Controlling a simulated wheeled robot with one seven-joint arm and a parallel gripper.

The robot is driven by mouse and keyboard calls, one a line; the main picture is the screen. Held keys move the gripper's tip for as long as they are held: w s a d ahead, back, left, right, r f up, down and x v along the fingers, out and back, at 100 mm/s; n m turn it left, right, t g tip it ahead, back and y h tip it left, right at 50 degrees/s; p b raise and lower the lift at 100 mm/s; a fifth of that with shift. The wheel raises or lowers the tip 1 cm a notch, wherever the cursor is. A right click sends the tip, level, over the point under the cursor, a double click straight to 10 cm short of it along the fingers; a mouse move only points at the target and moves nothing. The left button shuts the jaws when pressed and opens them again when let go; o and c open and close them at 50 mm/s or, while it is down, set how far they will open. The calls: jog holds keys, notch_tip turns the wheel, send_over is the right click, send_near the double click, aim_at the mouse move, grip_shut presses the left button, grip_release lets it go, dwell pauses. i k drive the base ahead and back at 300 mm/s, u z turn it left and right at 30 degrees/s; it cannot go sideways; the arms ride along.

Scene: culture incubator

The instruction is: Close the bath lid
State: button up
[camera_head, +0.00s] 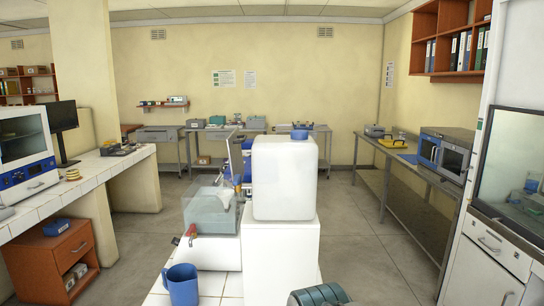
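The bath (212,252) stands on a white tiled bench in the lower middle of the head view. It has a white lower body with a small red tap at its left front and a grey, see-through upper part. A thin grey panel (235,157) stands steeply upright at the back right of the bath and looks like its raised lid. Its hinge and right side are partly hidden by a white container. I cannot make out my gripper in this view.
The white container (285,180), with a blue cap, stands on a white block (282,262) right of the bath. A blue jug (182,286) stands in front. A dark ribbed object (320,295) is cut off at the bottom edge. Open floor lies to the right.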

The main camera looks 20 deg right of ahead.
aim_at(233, 143)
jog(key=z, duration=1.75)
jog(key=i, duration=2.45)
jog(key=u, duration=2.1)
